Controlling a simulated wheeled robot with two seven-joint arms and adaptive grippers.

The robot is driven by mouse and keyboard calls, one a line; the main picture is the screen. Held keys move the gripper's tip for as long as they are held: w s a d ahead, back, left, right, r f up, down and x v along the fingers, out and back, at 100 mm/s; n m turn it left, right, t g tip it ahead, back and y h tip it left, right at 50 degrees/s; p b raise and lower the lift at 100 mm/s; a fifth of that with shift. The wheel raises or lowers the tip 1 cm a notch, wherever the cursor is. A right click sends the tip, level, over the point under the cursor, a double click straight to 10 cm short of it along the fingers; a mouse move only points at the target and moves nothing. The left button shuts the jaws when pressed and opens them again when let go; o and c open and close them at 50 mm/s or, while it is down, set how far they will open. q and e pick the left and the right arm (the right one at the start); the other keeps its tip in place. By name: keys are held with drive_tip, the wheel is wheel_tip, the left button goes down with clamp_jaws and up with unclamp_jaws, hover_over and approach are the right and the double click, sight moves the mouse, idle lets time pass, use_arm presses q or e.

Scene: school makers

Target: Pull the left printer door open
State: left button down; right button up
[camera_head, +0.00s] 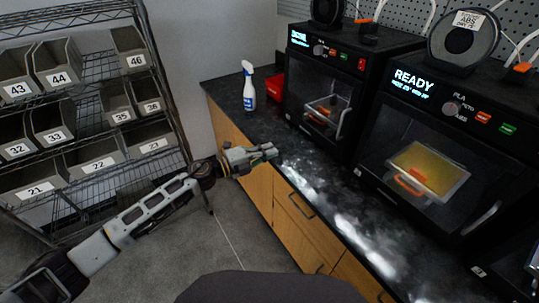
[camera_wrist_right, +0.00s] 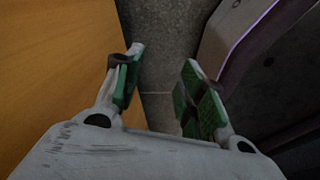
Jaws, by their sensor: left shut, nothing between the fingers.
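The left printer (camera_head: 375,45) is a black box at the back of the counter with a lit display. Its dark see-through door (camera_head: 318,90) appears shut, with a pale handle (camera_head: 343,123) on its right side. An orange item (camera_head: 319,116) shows dimly behind the door. My left gripper (camera_head: 272,150) is shut and empty at the counter's front edge, in front of and below the left printer, apart from the door. My right gripper (camera_wrist_right: 162,72) shows only in the right wrist view. Its green-padded fingers are apart with nothing between them.
A second printer (camera_head: 470,105) reading READY stands to the right. A white spray bottle (camera_head: 249,87) and a red bin (camera_head: 275,87) stand left of the left printer. The black counter (camera_head: 345,190) is clear in front. A wire rack (camera_head: 85,190) with numbered bins is at left.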

use_arm(q)
drive_tip(key=shift+w+a, duration=0.6)
drive_tip(key=shift+a, duration=0.2)
use_arm(e)
drive_tip(key=shift+w+a, duration=0.3)
drive_tip(key=shift+a, duration=0.25)
drive_tip(key=shift+w+a, duration=0.25)
drive_tip(key=shift+a, duration=0.25)
drive_tip(key=shift+d, duration=0.1)
